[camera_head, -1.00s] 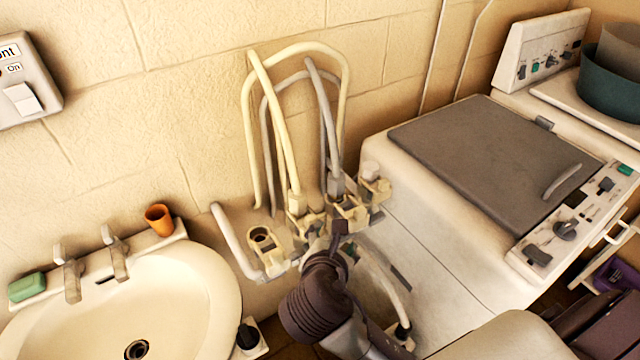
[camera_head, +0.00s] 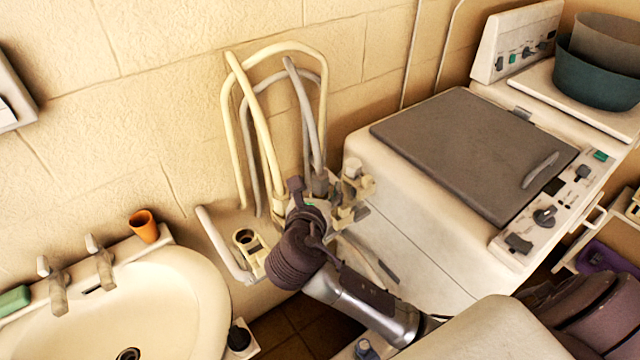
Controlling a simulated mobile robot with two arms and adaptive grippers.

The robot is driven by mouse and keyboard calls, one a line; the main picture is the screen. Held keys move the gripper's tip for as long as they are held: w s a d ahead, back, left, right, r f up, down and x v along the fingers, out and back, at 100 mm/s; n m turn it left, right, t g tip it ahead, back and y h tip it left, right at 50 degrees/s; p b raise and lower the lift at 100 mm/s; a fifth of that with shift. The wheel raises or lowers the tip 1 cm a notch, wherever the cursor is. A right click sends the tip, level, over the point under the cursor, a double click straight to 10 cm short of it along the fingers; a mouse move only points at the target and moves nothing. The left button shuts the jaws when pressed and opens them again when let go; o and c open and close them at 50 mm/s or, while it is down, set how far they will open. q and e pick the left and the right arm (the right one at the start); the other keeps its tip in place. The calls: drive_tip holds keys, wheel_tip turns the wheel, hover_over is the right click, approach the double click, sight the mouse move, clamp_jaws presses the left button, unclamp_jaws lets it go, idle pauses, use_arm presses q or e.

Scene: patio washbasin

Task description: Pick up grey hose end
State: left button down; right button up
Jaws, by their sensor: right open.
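The grey hose (camera_head: 301,98) rises in a loop against the wall beside a cream hose (camera_head: 262,130). Its front end runs down to a grey connector (camera_head: 320,184) at the fittings on the wall shelf. My right gripper (camera_head: 307,191) reaches in from the lower right and is open at these fittings, close to the grey connector. I cannot tell whether it touches the hose. The gripper and its wrist hide part of the fittings and the lower hose ends. My left gripper is not in view.
A washbasin (camera_head: 170,300) with two taps and an orange cup (camera_head: 144,226) stands at the left. A white twin-tub washing machine (camera_head: 415,245) with a grey lid (camera_head: 470,150) stands close on the right. An empty socket fitting (camera_head: 246,240) sits left of the gripper.

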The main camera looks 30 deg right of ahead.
sight(318, 181)
drive_tip(key=shift+p+x, duration=0.75)
drive_tip(key=shift+x, duration=1.95)
drive_tip(key=shift+a, duration=0.2)
drive_tip(key=shift+c, duration=0.7)
drive_tip(key=c, duration=1.1)
clamp_jaws()
drive_tip(key=shift+r, duration=0.1)
